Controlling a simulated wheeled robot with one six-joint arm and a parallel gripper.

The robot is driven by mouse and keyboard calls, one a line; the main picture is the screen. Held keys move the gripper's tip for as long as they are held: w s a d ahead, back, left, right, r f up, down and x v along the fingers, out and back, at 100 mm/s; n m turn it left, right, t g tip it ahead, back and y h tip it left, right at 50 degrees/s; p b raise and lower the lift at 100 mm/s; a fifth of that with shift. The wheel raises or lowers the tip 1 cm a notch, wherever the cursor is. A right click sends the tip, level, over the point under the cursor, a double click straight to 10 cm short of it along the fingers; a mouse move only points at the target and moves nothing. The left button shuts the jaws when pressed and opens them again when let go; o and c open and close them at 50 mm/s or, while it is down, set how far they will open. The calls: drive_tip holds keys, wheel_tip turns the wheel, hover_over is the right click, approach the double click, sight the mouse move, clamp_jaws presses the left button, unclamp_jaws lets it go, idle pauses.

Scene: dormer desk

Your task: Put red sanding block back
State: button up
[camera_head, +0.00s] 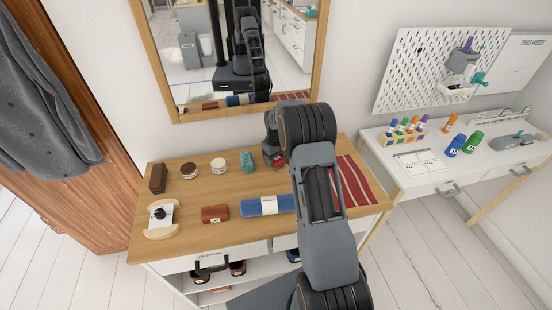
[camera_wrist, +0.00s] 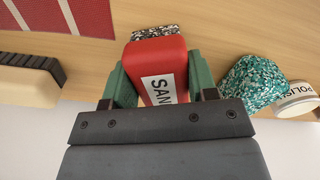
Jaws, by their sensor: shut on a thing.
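The red sanding block (camera_wrist: 160,70) is between the green fingers of my gripper (camera_wrist: 162,85) in the wrist view. It has a white label reading "SAN" and a speckled grey end (camera_wrist: 155,32). My gripper is shut on it. In the head view my gripper (camera_head: 277,164) is over the back of the wooden desk top (camera_head: 235,184), and only a small red part of the block (camera_head: 280,162) shows past my arm. I cannot tell whether the block touches the desk.
A teal speckled lump (camera_head: 247,162) and a polish tin (camera_head: 218,166) stand left of my gripper. A red striped cloth (camera_head: 352,180) lies to the right. A blue roll (camera_head: 268,205) lies in front. A cream brush (camera_wrist: 30,80) shows in the wrist view. A mirror (camera_head: 170,80) hangs behind.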

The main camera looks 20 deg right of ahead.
drive_tip(key=shift+f, duration=0.2)
drive_tip(key=o, duration=0.9)
wheel_tip(320, 180, up, 12)
drive_tip(key=s+a+r+t, duration=0.1)
drive_tip(key=s+a+r, duration=0.4)
drive_tip(key=s+r, duration=0.1)
drive_tip(key=s+a+t, duration=0.1)
drive_tip(key=s+a, duration=0.1)
drive_tip(key=s, duration=0.5)
drive_tip(key=s+a+m, duration=0.1)
drive_tip(key=s+a, duration=0.2)
drive_tip(key=s, duration=0.4)
drive_tip(key=s+a+r+m+t, duration=0.1)
drive_tip(key=s+a, duration=0.1)
drive_tip(key=s, duration=0.5)
drive_tip(key=shift+s+a+t, duration=0.15)
drive_tip(key=shift+a+t, duration=0.1)
drive_tip(key=shift+t, duration=0.05)
